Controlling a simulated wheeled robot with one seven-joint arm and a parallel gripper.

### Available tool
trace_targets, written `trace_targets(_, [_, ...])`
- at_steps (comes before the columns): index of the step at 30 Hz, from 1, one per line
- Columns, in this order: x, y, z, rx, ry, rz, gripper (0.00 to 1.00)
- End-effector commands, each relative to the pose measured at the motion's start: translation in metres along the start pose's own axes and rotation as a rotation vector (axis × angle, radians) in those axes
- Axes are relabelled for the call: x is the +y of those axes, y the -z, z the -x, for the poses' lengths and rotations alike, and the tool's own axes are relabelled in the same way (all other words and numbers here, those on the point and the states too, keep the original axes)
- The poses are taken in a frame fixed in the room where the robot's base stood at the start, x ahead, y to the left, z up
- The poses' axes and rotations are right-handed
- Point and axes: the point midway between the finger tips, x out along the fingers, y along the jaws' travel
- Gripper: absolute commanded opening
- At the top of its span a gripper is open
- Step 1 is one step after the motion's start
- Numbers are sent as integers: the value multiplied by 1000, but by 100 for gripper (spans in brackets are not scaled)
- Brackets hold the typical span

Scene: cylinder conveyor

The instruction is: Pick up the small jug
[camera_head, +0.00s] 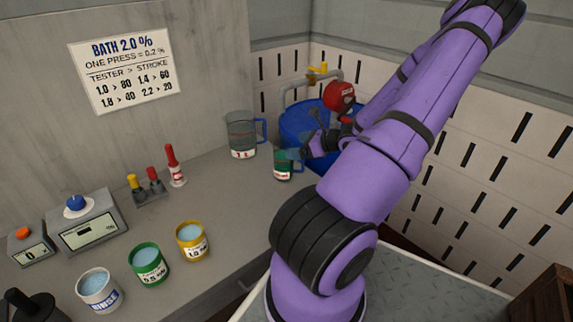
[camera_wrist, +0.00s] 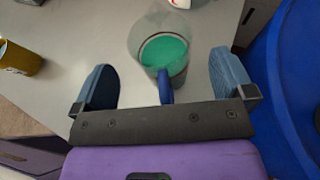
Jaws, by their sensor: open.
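The small jug (camera_head: 283,169) is a clear vessel with green liquid, standing upright near the right end of the grey counter. In the wrist view the small jug (camera_wrist: 163,42) is seen from above, its blue handle pointing toward my palm. My gripper (camera_head: 310,147) is beside the jug's right side in the head view, partly hidden by my arm. In the wrist view my gripper (camera_wrist: 162,62) is open, one blue-grey finger on each side of the handle and the near part of the jug. Whether either finger touches it cannot be told.
A larger jug (camera_head: 241,140) with a blue handle stands behind and left of it. A blue barrel (camera_head: 299,124) with a red round part (camera_head: 339,96) is close on the right. Yellow (camera_head: 192,243), green (camera_head: 149,266) and white (camera_head: 98,291) cups stand front left.

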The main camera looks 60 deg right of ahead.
Motion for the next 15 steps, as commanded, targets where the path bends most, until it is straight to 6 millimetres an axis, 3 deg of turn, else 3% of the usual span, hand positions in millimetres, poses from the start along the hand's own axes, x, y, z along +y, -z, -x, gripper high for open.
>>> trace_targets(6, [0, 0, -22, -1, -1, 0, 100])
trace_targets(14, [0, 0, -23, 0, 0, 0, 100])
trace_targets(15, [0, 0, -23, 0, 0, 0, 93])
